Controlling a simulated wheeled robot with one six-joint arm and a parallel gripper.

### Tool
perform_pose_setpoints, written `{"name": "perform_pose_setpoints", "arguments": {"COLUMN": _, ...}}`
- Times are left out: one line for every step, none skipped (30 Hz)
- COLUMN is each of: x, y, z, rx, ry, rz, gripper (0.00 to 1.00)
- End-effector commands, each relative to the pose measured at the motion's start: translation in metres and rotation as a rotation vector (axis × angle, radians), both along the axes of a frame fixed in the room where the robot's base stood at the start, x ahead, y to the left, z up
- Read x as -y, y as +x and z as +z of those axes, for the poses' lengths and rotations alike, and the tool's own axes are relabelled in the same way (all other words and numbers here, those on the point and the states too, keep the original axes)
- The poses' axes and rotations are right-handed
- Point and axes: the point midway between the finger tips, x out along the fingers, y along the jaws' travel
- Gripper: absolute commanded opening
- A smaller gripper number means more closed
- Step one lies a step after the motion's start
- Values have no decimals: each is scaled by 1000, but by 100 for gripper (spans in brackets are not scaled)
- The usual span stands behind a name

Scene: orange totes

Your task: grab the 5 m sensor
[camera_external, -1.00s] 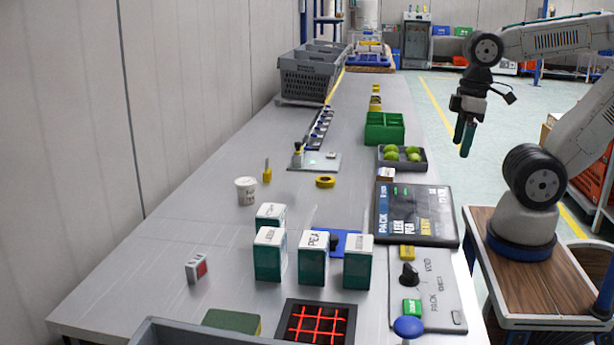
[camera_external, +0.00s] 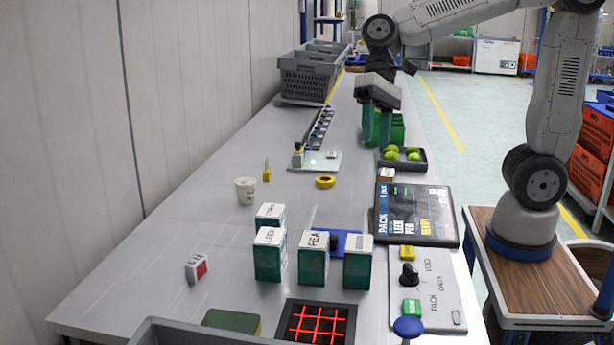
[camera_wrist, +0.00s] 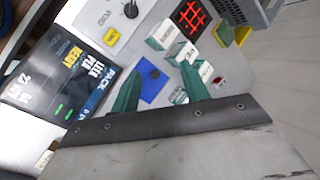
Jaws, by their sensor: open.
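No label reading "5 m" is legible. A small grey-white block with a red face (camera_external: 197,268) sits alone on the table's left front; its dark top lettering is too small to read for sure. It also seems to show as a small red-and-white block (camera_wrist: 217,80) in the wrist view. I cannot tell whether it is the 5 m sensor. My gripper (camera_external: 376,138) points down over the far part of the table, in front of the green box, well away from that block. Its two teal fingers are apart and empty, and they show in the wrist view (camera_wrist: 161,72).
Several teal-and-white cartons (camera_external: 312,258) stand mid-front, beside a blue pad (camera_external: 350,240). A black display (camera_external: 417,215) and a control panel (camera_external: 430,290) lie along the right edge. A white cup (camera_external: 245,190) and yellow tape ring (camera_external: 325,182) stand farther back. The left table is mostly clear.

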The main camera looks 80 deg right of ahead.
Motion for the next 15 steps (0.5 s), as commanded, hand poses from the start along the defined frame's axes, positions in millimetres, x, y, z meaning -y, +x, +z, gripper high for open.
{"name": "perform_pose_setpoints", "arguments": {"x": -10, "y": 25, "z": -5, "rx": -43, "ry": 48, "rz": -53, "gripper": 45}}
{"name": "perform_pose_setpoints", "arguments": {"x": -17, "y": 39, "z": -6, "rx": -66, "ry": 81, "rz": -88, "gripper": 45}}
{"name": "perform_pose_setpoints", "arguments": {"x": -25, "y": 59, "z": -9, "rx": -98, "ry": 122, "rz": -135, "gripper": 45}}
{"name": "perform_pose_setpoints", "arguments": {"x": -31, "y": 73, "z": -11, "rx": -123, "ry": 153, "rz": -170, "gripper": 45}}
{"name": "perform_pose_setpoints", "arguments": {"x": -37, "y": 88, "z": -14, "rx": -149, "ry": 184, "rz": -206, "gripper": 45}}
{"name": "perform_pose_setpoints", "arguments": {"x": -45, "y": 107, "z": -19, "rx": -184, "ry": 225, "rz": -253, "gripper": 45}}
{"name": "perform_pose_setpoints", "arguments": {"x": -51, "y": 122, "z": -23, "rx": -211, "ry": 255, "rz": -289, "gripper": 45}}
{"name": "perform_pose_setpoints", "arguments": {"x": -57, "y": 136, "z": -28, "rx": -240, "ry": 285, "rz": -325, "gripper": 45}}
{"name": "perform_pose_setpoints", "arguments": {"x": -64, "y": 155, "z": -34, "rx": -278, "ry": 325, "rz": -373, "gripper": 45}}
{"name": "perform_pose_setpoints", "arguments": {"x": -69, "y": 169, "z": -40, "rx": -307, "ry": 354, "rz": -407, "gripper": 45}}
{"name": "perform_pose_setpoints", "arguments": {"x": -74, "y": 183, "z": -46, "rx": -337, "ry": 383, "rz": -443, "gripper": 45}}
{"name": "perform_pose_setpoints", "arguments": {"x": -80, "y": 202, "z": -55, "rx": -377, "ry": 421, "rz": -490, "gripper": 45}}
{"name": "perform_pose_setpoints", "arguments": {"x": -85, "y": 216, "z": -62, "rx": -408, "ry": 450, "rz": -526, "gripper": 45}}
{"name": "perform_pose_setpoints", "arguments": {"x": -89, "y": 229, "z": -70, "rx": -439, "ry": 477, "rz": -562, "gripper": 45}}
{"name": "perform_pose_setpoints", "arguments": {"x": -94, "y": 246, "z": -80, "rx": -479, "ry": 512, "rz": -606, "gripper": 45}}
